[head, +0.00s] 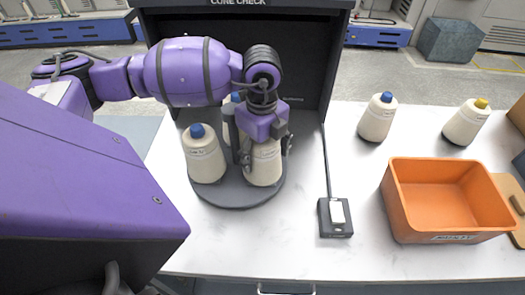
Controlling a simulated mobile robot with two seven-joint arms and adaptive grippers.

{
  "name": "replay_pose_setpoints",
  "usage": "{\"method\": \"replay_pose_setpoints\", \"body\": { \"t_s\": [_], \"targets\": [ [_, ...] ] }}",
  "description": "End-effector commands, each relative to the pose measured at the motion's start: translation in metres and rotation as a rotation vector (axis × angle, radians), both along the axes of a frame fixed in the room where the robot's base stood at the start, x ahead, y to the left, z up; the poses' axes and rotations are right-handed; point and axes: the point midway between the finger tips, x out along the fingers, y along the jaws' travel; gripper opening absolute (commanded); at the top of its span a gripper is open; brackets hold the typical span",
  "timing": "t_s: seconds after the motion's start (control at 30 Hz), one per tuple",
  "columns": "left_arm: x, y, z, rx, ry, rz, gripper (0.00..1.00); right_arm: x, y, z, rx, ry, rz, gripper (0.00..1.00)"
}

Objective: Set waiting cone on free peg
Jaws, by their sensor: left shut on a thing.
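My left gripper (265,150) comes down from above and is shut on a cream cone (263,170) at the front right of the round dark grey tray (237,198). The gripper covers this cone's top, and I cannot tell whether its base rests on the tray. A cream cone with a blue tip (204,160) stands upright on the tray to its left. Another blue-tipped cone (227,111) stands behind, mostly hidden by my arm. No bare peg is visible. My right gripper is not in view.
A blue-tipped cone (376,121) and a yellow-tipped cone (464,125) stand on the white table (290,248) at the right. An orange bin (398,209) is in front of them. A small dark device (334,228) lies between tray and bin. A dark cabinet (310,70) backs the tray.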

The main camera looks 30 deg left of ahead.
Motion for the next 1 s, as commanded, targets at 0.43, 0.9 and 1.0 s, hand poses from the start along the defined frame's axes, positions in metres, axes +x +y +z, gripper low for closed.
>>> {"method": "replay_pose_setpoints", "body": {
  "t_s": [0.43, 0.9, 1.0],
  "targets": [
    [0.000, 0.000, -0.003, 0.000, -0.001, 0.000, 0.94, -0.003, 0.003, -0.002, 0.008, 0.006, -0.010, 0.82],
    [0.001, 0.000, 0.023, 0.001, -0.004, 0.000, 0.94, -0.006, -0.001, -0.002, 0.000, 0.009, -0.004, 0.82],
    [0.001, 0.000, 0.044, 0.001, -0.006, 0.000, 0.94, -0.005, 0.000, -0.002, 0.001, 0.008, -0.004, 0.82]
  ]
}}
